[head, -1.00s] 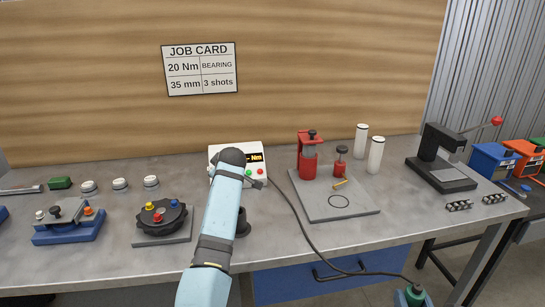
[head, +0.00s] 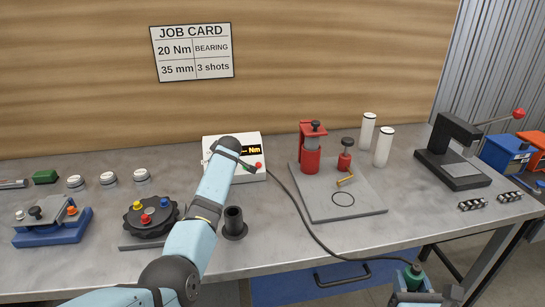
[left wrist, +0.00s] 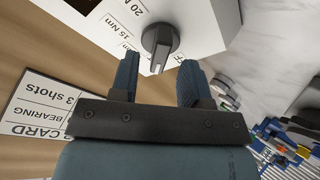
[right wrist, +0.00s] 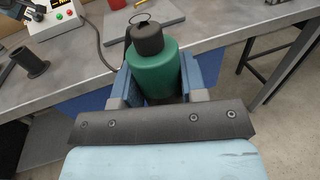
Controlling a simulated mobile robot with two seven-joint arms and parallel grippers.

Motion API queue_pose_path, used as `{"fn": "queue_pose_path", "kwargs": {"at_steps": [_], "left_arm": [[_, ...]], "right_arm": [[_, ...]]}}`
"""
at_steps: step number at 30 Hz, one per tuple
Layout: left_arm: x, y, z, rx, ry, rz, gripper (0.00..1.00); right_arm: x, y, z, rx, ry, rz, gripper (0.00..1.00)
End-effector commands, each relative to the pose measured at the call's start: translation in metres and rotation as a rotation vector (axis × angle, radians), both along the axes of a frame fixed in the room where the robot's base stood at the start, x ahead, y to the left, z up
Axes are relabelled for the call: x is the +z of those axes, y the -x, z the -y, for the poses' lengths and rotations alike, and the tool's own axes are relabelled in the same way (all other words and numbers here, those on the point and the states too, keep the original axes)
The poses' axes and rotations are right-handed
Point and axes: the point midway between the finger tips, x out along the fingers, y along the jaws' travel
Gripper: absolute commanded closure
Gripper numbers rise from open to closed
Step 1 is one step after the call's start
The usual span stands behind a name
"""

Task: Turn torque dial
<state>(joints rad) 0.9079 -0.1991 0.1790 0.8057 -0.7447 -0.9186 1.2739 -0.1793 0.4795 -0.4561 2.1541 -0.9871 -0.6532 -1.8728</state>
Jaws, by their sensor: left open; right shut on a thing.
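The torque dial (left wrist: 160,40) is a dark round knob with a raised grip on the white control box (left wrist: 200,20). Its pale mark points down in the left wrist view, near a partly hidden label ending in "FF"; "15 Nm" and "20" labels lie to its left. My left gripper (left wrist: 159,70) is open, its fingertips just short of the dial and on either side of it. In the head view my left arm hides the dial on the control box (head: 262,141). My right gripper (right wrist: 152,80) is shut on a green cylinder with a black top (right wrist: 152,65), in front of the bench.
The job card (head: 192,52) reads 20 Nm, bearing, 35 mm, 3 shots. A black cable (head: 300,215) runs from the box toward the green cylinder. A black cup (head: 234,222) and a grey plate with a red press (head: 310,160) stand near the box.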

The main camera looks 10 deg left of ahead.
Motion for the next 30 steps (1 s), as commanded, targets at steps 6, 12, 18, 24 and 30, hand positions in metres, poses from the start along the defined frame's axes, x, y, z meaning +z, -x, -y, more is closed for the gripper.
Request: {"fn": "queue_pose_path", "kwargs": {"at_steps": [6, 12, 18, 24, 30], "left_arm": [[-0.014, -0.016, -0.008, -0.001, -0.001, 0.000, 0.57], [-0.019, -0.021, -0.011, 0.000, 0.000, 0.000, 0.57], [-0.020, -0.022, -0.012, 0.000, 0.000, 0.000, 0.57], [-0.020, -0.022, -0.011, 0.000, 0.000, 0.000, 0.85], [-0.020, -0.022, -0.011, -0.001, -0.001, 0.000, 1.00]], "right_arm": [[-0.005, 0.000, 0.000, 0.000, 0.000, 0.002, 0.90], [-0.006, 0.000, 0.000, 0.000, 0.000, 0.002, 0.90], [-0.006, 0.000, 0.000, 0.000, 0.000, 0.002, 0.90], [-0.006, 0.000, 0.000, 0.000, 0.000, 0.002, 0.90], [-0.006, 0.000, 0.000, 0.000, 0.000, 0.002, 0.90]]}}
